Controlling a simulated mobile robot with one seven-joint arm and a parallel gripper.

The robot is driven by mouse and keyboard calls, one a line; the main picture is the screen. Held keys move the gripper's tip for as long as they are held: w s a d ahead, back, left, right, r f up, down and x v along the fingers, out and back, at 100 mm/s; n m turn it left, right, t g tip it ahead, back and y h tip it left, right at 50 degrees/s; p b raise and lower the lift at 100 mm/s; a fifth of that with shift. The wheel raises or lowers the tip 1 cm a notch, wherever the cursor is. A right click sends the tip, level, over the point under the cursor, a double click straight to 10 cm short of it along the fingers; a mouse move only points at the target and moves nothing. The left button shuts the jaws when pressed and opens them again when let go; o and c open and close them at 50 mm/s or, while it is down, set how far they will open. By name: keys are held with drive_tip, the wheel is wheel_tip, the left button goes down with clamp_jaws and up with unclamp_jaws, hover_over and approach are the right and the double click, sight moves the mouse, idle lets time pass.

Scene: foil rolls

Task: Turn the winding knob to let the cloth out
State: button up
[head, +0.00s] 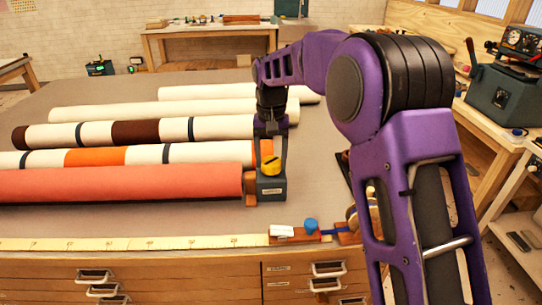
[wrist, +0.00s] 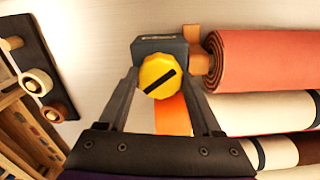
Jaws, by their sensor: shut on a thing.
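The winding knob is yellow with a dark bar across its face; in the wrist view the knob (wrist: 159,77) sits between my gripper's fingers. In the head view the knob (head: 271,166) is on top of a dark grey box (head: 271,188) at the right end of the coral cloth roll (head: 120,184). The roll also shows in the wrist view (wrist: 265,72), its spiral end facing the box. My gripper (wrist: 160,85) reaches down from above and is shut on the knob. In the head view my arm hides part of the gripper.
Several other rolls, including a brown-banded one (head: 135,132), lie behind the coral roll. A measuring tape (head: 130,242) runs along the table's front edge. A blue knob-like object (head: 310,226) sits near that edge. Bare table shows at the back left.

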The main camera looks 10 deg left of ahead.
drive_tip(key=n, duration=1.1)
drive_tip(key=shift+n, duration=0.4)
drive_tip(key=n, duration=2.1)
drive_tip(key=shift+n, duration=0.4)
drive_tip(key=n, duration=0.5)
drive_tip(key=shift+n, duration=3.3)
